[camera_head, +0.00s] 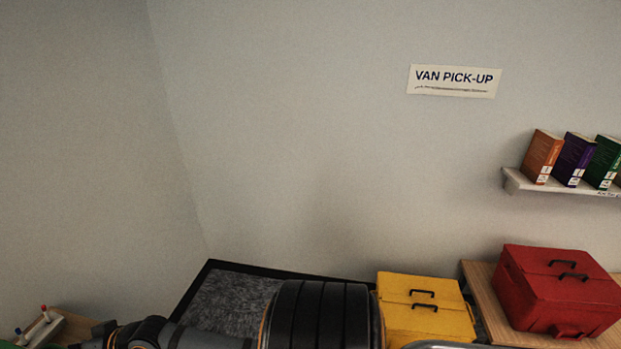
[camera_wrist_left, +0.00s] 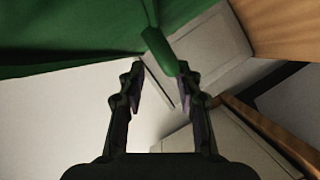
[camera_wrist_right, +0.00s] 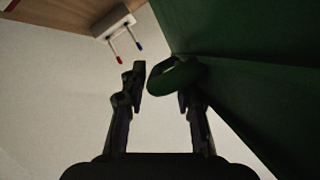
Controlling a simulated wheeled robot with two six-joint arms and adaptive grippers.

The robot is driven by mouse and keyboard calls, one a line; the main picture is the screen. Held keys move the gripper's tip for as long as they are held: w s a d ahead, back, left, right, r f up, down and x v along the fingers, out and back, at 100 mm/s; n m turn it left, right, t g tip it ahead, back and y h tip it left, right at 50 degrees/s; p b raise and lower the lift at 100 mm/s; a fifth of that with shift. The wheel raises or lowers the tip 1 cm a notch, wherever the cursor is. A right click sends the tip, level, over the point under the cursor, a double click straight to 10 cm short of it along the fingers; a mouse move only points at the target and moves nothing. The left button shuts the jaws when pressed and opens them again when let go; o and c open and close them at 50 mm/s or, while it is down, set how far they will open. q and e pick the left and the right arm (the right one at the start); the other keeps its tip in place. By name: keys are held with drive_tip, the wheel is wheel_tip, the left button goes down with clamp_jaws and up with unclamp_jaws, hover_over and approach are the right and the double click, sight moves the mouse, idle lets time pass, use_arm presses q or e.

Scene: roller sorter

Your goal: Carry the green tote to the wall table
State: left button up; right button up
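The green tote fills the top left of the left wrist view (camera_wrist_left: 70,35) and the right side of the right wrist view (camera_wrist_right: 265,75). In the head view, only a sliver of green shows at the lower left edge. A wooden table (camera_head: 481,272) stands against the wall.
A red tote (camera_head: 555,290) stands on the wooden table, with a yellow tote (camera_head: 425,305) left of it. A dark-edged grey mat (camera_head: 230,305) lies in the corner. A "VAN PICK-UP" sign (camera_head: 454,81) and a bookshelf (camera_head: 570,188) are on the wall. A marker holder (camera_head: 42,328) is at lower left.

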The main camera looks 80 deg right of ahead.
use_arm(q)
drive_tip(key=shift+w+d+r, duration=0.1)
use_arm(e)
drive_tip(key=shift+w+r, duration=0.1)
drive_tip(key=shift+r, duration=1.65)
drive_tip(key=shift+f, duration=0.15)
